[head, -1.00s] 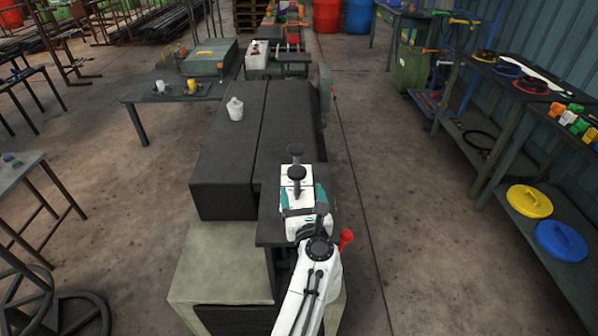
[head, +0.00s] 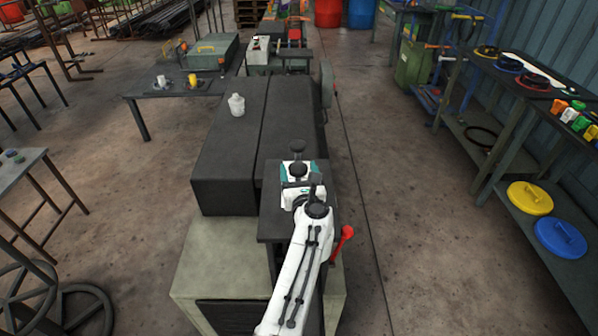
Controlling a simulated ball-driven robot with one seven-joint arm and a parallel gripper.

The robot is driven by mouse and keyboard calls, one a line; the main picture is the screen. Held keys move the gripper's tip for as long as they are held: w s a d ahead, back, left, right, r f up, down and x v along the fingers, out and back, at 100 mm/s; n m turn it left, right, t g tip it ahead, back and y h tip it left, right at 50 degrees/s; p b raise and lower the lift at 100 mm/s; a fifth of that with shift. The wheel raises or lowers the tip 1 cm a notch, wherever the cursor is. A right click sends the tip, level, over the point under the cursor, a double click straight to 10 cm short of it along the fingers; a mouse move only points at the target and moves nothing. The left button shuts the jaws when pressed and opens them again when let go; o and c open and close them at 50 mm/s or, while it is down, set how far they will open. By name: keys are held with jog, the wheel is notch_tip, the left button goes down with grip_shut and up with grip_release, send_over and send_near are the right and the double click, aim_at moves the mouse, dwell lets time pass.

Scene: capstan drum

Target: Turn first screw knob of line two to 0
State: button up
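Two dark round knobs stand in a row on the dark machine bench, a farther one (head: 297,146) and a nearer one (head: 298,170). The nearer knob shows against a white part at the end of my arm. My gripper (head: 298,182), white with teal sides, is at the nearer knob, seen from above and behind. The fingertips are not clearly visible, so I cannot tell whether they touch the knob or how far apart they are. Any scale or pointer on the knobs is too small to read.
A red-handled lever (head: 343,238) sticks out right of my arm. A pale bottle-like object (head: 236,105) stands on the dark machine top (head: 222,165). A side table (head: 150,100) is at the left back, shelves with yellow (head: 530,198) and blue lids (head: 560,238) at right. The right-hand floor is clear.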

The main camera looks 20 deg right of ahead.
jog(key=c, duration=0.8)
jog(key=shift+y, duration=0.3)
